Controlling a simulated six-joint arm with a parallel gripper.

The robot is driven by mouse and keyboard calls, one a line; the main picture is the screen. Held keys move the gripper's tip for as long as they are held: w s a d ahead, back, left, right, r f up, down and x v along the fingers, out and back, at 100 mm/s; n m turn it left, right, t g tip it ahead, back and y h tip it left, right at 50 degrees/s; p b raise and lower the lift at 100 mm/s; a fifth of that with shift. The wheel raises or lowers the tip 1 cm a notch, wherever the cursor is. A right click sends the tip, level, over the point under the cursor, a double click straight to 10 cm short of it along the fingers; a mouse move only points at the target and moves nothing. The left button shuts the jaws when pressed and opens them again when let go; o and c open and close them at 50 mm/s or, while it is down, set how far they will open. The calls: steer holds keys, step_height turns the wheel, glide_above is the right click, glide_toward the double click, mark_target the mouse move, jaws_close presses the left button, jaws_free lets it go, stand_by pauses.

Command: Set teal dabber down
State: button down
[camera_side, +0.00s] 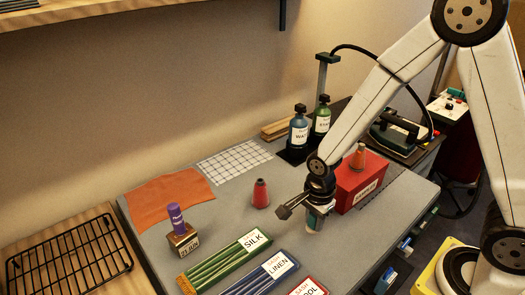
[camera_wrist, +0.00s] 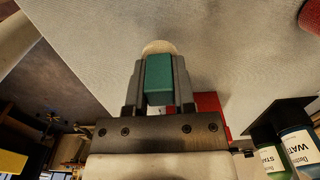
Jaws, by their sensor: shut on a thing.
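My gripper (camera_side: 318,205) is shut on the teal dabber (camera_wrist: 159,80), which sits between the two fingers in the wrist view. The dabber's pale rounded tip (camera_wrist: 159,47) sticks out past the fingertips. I cannot tell whether that end touches the tabletop (camera_side: 225,215). The gripper is just left of a red labelled box (camera_side: 362,183), which also shows partly behind the gripper in the wrist view (camera_wrist: 211,103).
A red cone-shaped piece (camera_side: 260,193) stands left of the gripper. A purple-topped stick (camera_side: 176,217) stands in a block. Green SILK (camera_side: 225,260), blue LINEN (camera_side: 262,279) and red WOOL packs lie in front. Two bottles (camera_side: 299,130) stand behind. An orange cloth (camera_side: 168,198) lies left.

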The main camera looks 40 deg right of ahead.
mark_target(313, 230)
steer(key=shift+f, duration=1.8)
steer(key=shift+f, duration=0.15)
steer(key=shift+c, duration=2.2)
jaws_free()
steer(key=shift+r, duration=6.2)
